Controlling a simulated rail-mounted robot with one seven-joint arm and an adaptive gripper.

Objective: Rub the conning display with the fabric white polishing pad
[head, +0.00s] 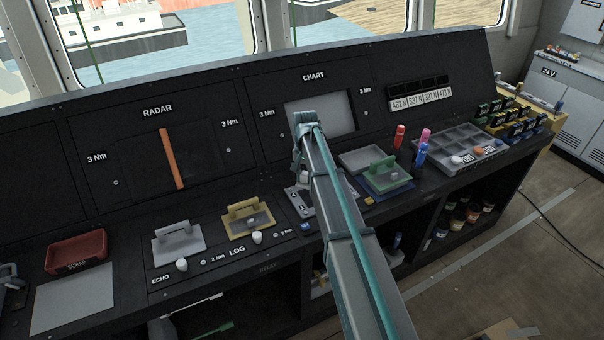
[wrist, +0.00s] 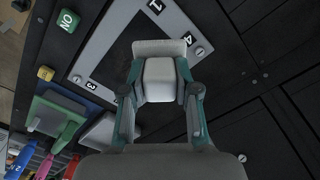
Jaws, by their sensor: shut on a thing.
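My gripper (wrist: 160,92) is shut on a white pad (wrist: 160,48), with its pale block between the fingers. The pad looks apart from the frame, but the gap is hard to judge. A pale grey screen (head: 335,112) under the CHART label stands behind my gripper. No label reading conning is legible.
Left of my arm are a yellow handled plate (head: 238,228), a grey handled plate (head: 165,245) and a red tray (head: 76,251). Right of it are a green handled block (head: 372,178), upright coloured markers (head: 420,156) and a grey compartment tray (head: 450,140). An orange strip (head: 171,160) crosses the RADAR panel.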

